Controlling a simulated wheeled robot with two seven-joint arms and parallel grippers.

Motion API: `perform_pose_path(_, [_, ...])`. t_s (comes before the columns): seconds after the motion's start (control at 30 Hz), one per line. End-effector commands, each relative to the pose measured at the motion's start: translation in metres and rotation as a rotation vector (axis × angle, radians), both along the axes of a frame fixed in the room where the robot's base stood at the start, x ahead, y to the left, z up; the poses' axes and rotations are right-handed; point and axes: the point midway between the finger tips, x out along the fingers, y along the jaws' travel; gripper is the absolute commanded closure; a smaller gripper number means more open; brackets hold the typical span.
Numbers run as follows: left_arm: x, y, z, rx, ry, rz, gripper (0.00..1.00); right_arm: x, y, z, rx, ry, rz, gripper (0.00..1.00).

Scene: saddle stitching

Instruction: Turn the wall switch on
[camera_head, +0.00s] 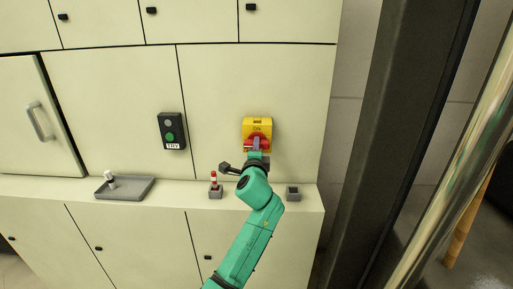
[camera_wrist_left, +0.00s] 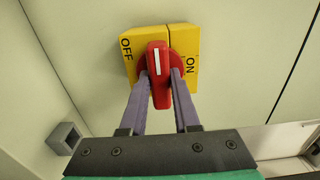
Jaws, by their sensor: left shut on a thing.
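The wall switch (camera_head: 257,126) is a yellow box with a red rotary handle, mounted on the cream wall panel. In the left wrist view the yellow box (camera_wrist_left: 183,38) carries OFF at its left and ON at its right. The red handle (camera_wrist_left: 159,90) has a white mark pointing up the picture, between the two words. My left gripper (camera_wrist_left: 160,72) has one finger on each side of the handle and is shut on it. In the head view the left gripper (camera_head: 257,146) partly covers the handle. My right gripper is in neither view.
The ledge below holds a grey tray (camera_head: 130,190), a small holder (camera_head: 215,192) with a red-and-white piece, and a grey block (camera_head: 293,193). A dark post (camera_head: 400,130) stands at right.

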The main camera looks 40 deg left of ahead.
Motion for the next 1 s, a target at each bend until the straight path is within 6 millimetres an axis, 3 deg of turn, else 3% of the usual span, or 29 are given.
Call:
perform_pose_path(0.37, [0.000,0.000,0.003,0.127,0.096,-0.001,1.00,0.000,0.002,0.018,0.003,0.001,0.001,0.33])
perform_pose_path(1.0, [0.000,0.000,0.005,0.593,0.453,-0.001,1.00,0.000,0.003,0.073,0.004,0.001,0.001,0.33])
